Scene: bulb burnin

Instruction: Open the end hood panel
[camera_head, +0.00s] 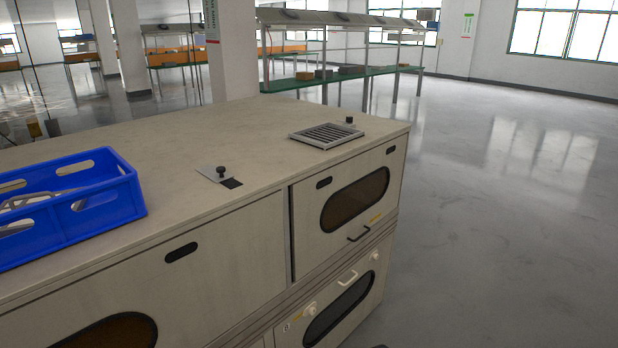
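The end hood panel (308,220) is the beige upper panel at the right end of the cabinet. It has a dark oval window (355,200), two small dark slots near its top edge and a black bar handle (359,233) at its lower edge. It looks closed, with a narrow dark gap along its left side. My gripper is not in view, so its state and its distance from the handle do not show.
The cabinet top (240,140) carries a blue crate (75,215), a dark vent grille (326,135) and a small plate with a black knob (218,174). A lower door (340,305) with a light handle sits below the panel. Open floor (500,220) lies to the right.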

